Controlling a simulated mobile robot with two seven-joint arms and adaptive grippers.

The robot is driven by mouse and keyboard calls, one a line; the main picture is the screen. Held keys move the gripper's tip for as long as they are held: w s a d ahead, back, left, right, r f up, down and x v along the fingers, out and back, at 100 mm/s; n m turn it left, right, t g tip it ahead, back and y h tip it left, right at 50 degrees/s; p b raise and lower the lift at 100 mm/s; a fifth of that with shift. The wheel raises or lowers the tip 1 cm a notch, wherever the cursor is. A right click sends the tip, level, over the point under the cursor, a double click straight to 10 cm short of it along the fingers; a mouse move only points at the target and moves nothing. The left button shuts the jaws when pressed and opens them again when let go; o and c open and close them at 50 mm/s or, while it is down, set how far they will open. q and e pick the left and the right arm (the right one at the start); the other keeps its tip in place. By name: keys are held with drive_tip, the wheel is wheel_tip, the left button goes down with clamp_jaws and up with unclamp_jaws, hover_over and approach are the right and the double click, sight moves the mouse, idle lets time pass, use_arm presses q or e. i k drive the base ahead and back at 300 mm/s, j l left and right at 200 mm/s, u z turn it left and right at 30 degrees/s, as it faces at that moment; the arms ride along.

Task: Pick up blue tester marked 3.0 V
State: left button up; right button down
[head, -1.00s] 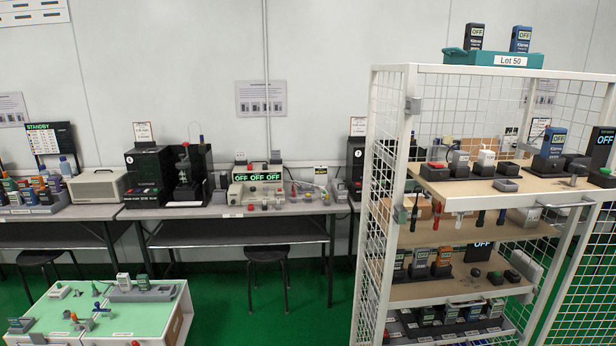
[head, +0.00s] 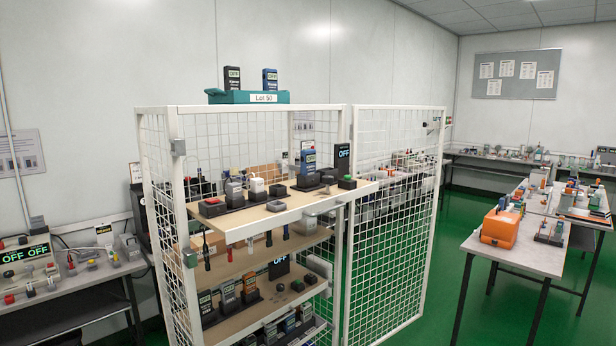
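Two blue testers show in the head view. One blue tester (head: 308,163) stands upright in a dark holder on the top shelf of the white wire cage. Another blue tester (head: 270,79) stands upright in the teal bin on top of the cage, beside a black tester (head: 232,78). Their displays are too small to read for certain, so I cannot tell which is marked 3.0 V. Neither of my grippers is in view.
The white wire cage (head: 240,109) fills the middle, its mesh door (head: 395,220) swung out to the right. The teal bin (head: 222,97) is labelled Lot 50. A bench (head: 92,272) stands at left, tables (head: 527,246) at right. Green floor (head: 450,290) between cage and tables is clear.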

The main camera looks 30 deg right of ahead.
sight(308, 157)
drive_tip(key=z, duration=1.05)
drive_tip(key=i+l+u, duration=0.1)
drive_tip(key=i+l, duration=0.15)
drive_tip(key=i+l+u, duration=0.15)
drive_tip(key=l, duration=0.3)
drive_tip(key=i+l+u, duration=0.1)
drive_tip(key=i+l, duration=0.15)
drive_tip(key=i+l+u, duration=0.1)
drive_tip(key=l, duration=0.4)
drive_tip(key=i, duration=0.05)
